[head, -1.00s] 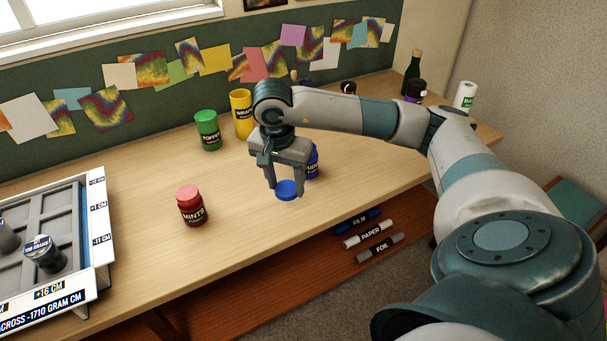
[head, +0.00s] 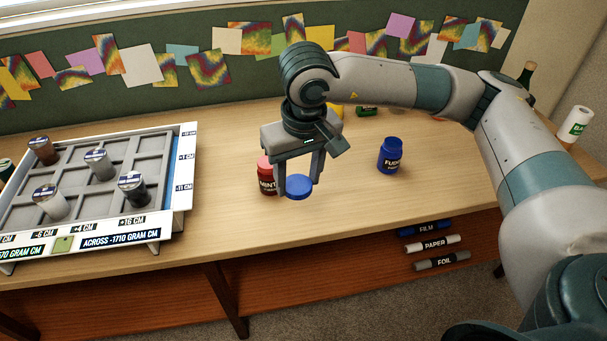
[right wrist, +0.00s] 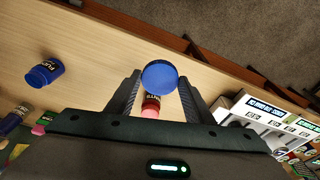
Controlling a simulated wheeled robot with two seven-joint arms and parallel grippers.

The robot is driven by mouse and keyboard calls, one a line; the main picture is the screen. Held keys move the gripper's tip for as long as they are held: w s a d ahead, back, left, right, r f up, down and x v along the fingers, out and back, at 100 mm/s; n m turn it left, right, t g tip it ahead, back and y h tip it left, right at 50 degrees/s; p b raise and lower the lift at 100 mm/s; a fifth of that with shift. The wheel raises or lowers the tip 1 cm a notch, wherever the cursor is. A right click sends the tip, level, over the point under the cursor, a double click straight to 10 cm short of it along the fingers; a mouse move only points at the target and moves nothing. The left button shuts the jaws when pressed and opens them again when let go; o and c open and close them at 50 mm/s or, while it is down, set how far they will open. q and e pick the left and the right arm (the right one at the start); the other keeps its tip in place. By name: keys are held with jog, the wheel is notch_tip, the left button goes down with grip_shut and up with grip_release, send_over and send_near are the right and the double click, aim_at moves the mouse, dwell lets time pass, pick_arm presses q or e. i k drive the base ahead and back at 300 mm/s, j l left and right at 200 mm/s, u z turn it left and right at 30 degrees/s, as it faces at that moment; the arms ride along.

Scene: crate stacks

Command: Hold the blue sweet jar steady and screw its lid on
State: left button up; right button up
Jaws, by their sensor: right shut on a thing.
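The blue sweet jar, labelled FUDGE (head: 391,156), stands upright on the table, to the right of my right gripper. It also shows at the left of the right wrist view (right wrist: 45,72). My right gripper (head: 299,184) points down and is shut on a round blue lid (head: 299,190), held above the table. The lid fills the space between the fingertips in the right wrist view (right wrist: 160,75). Lid and jar are well apart. I cannot make out the top of the jar clearly. My left gripper is in neither view.
A red jar labelled MINTS (head: 266,178) stands just behind the held lid, partly hidden by the gripper. A white-edged compartment tray (head: 188,170) with several small canisters is at the left. Bare table lies between the gripper and the blue jar.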

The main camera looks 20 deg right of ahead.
aim_at(391, 153)
jog(key=i+j, duration=0.5)
jog(key=z, duration=1.65)
